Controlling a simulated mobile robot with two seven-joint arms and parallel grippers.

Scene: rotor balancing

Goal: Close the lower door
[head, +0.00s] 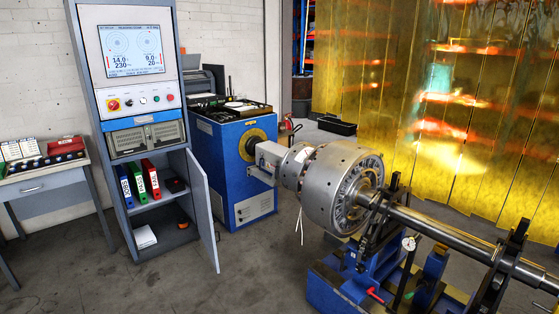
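The lower door (204,210) is a grey panel on the right side of the tall control cabinet (90,95). It stands open, swung outward toward me. The open lower compartment (176,214) shows shelves. Several binders stand on the upper shelf: blue (125,188), green (137,182) and red (151,178). A dark red-topped item (175,185) sits beside them. White papers (145,237) lie on the bottom. Neither of my grippers is in view.
A blue machine (232,165) stands just right of the door. A large metal rotor (335,185) on blue supports (340,290) fills the right foreground. A side table (45,182) is at left. Grey floor (110,285) in front of the cabinet is clear.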

